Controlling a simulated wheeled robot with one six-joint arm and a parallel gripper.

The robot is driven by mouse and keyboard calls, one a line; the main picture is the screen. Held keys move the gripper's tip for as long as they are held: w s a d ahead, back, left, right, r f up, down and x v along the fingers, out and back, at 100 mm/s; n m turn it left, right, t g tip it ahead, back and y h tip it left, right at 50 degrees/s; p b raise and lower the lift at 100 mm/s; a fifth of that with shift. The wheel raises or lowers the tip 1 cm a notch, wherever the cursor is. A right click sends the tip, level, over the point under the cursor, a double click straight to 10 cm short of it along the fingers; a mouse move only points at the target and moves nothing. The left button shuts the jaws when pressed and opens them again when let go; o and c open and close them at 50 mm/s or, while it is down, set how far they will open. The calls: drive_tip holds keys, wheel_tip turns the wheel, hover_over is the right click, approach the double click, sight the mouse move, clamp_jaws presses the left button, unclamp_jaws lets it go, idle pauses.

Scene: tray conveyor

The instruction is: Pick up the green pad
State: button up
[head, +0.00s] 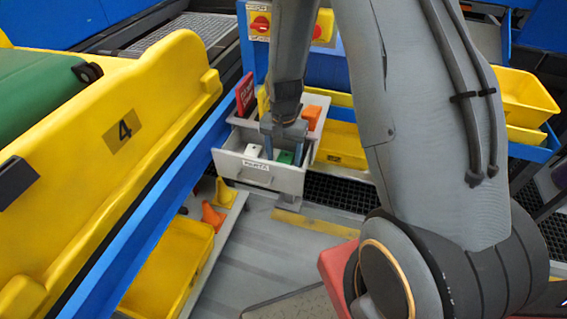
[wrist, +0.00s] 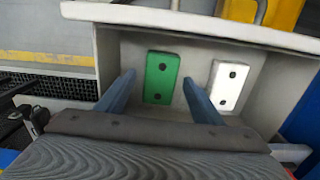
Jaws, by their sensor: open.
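The green pad (wrist: 161,78), a flat block with two dark holes, lies in an open grey drawer (head: 232,166) labelled PARTS. In the head view the green pad (head: 285,157) shows partly, beside my gripper. My gripper (wrist: 155,78) is open, with its two blue-grey fingers pointing into the drawer, one on each side of the green pad in the wrist view. From these frames I cannot tell how far the fingertips are above the drawer floor. A white pad (wrist: 229,85), also with two holes, lies to the right of the green one, beyond the right finger.
An orange block (head: 311,116) sits on top behind the drawer. The drawer's front wall (wrist: 190,20) stands close to the fingers. A red sign (head: 245,93) is at the left. A yellow conveyor side (head: 160,95) and blue rail run along the left. Yellow bins (head: 526,96) stand at right.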

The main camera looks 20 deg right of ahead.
drive_tip(key=c, duration=1.2)
drive_tip(key=shift+r, duration=0.15)
drive_tip(key=shift+r+p, duration=0.9)
drive_tip(key=shift+a+f+b, duration=0.1)
drive_tip(key=shift+f+b, duration=0.15)
drive_tip(key=shift+b, duration=0.05)
drive_tip(key=shift+s+d+t+b, duration=0.15)
drive_tip(key=shift+d+t+b, duration=0.15)
drive_tip(key=shift+t, duration=0.3)
drive_tip(key=shift+f+y+b, duration=0.15)
drive_tip(key=shift+y+b, duration=0.15)
drive_tip(key=shift+b, duration=0.85)
